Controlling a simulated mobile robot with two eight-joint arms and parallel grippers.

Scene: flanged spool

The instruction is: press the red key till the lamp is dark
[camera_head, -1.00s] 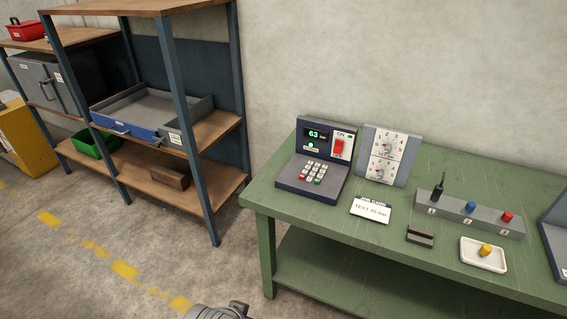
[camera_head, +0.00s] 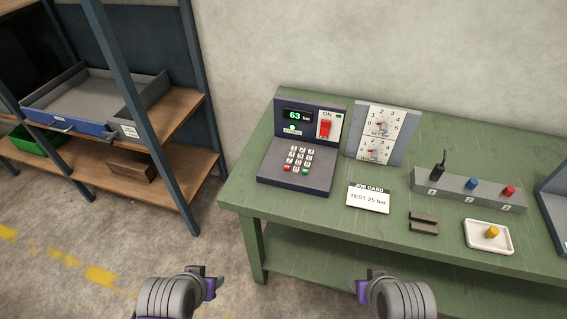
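A dark console (camera_head: 300,152) stands on the left part of the green bench. Its keypad (camera_head: 299,159) has several pale keys, with a red key (camera_head: 288,168) at the lower left and a green key at the lower right. Its display (camera_head: 297,115) reads 63 bar in green. A small green lamp (camera_head: 292,128) is lit below the display.
A job card (camera_head: 368,198) reads TEST 25 bar. A two-dial panel (camera_head: 380,133) stands right of the console. A dark block (camera_head: 424,223), a white tray (camera_head: 488,248) with a yellow peg and a grey peg block (camera_head: 468,201) lie further right. Shelving (camera_head: 150,140) is left.

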